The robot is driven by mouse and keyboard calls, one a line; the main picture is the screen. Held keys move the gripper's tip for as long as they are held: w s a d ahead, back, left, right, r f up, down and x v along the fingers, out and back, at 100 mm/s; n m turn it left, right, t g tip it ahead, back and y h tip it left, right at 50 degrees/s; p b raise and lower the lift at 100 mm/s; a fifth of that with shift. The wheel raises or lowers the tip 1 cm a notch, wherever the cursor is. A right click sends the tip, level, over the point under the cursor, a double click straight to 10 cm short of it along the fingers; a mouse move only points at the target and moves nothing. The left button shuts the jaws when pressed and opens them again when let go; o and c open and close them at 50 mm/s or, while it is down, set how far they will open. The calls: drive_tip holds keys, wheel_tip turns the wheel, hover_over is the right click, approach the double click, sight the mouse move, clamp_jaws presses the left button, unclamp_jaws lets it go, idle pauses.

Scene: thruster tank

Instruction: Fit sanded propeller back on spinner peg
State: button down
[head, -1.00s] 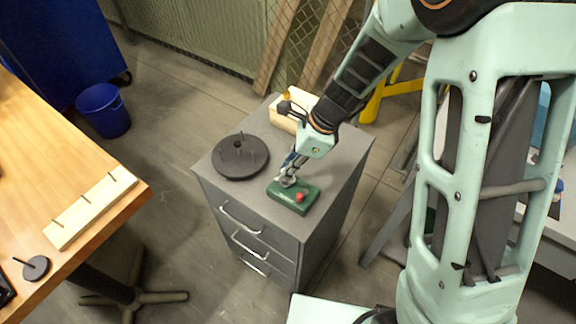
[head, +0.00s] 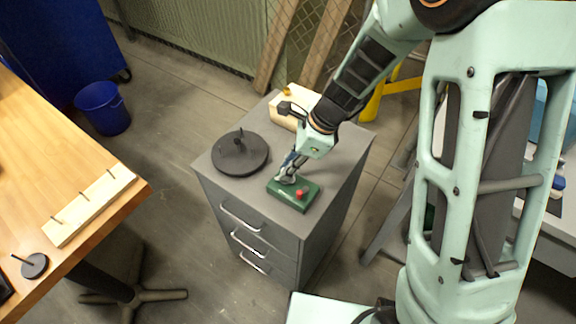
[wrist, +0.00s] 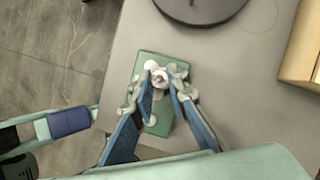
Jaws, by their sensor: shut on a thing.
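My gripper (head: 289,178) points down over a green box (head: 305,190) with a red button, on top of the grey cabinet. In the wrist view, its blue fingers (wrist: 161,84) are closed on a small pale-grey piece (wrist: 160,76) with a ring-like hub and rounded lobes. It looks like the propeller, but the fingers hide much of it. It is over the green box; I cannot tell whether they touch. A dark round disc (head: 228,163) with a raised centre and upright pegs lies left of the box. I cannot tell which peg is the spinner peg.
A pale wooden block (head: 285,117) stands at the cabinet's back edge (head: 270,97). The wooden bench (head: 60,150) at left holds a pegged wooden strip (head: 88,208) and a small dark disc with a pin (head: 35,266). A blue bucket (head: 103,110) stands on the floor.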

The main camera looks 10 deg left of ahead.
drive_tip(key=c, duration=1.8)
unclamp_jaws()
drive_tip(key=shift+r, duration=0.1)
drive_tip(key=a+p+v, duration=0.1)
drive_tip(key=p+v, duration=0.3)
drive_tip(key=v, duration=1.1)
drive_tip(key=shift+r, duration=0.6)
drive_tip(key=shift+s+a, duration=0.1)
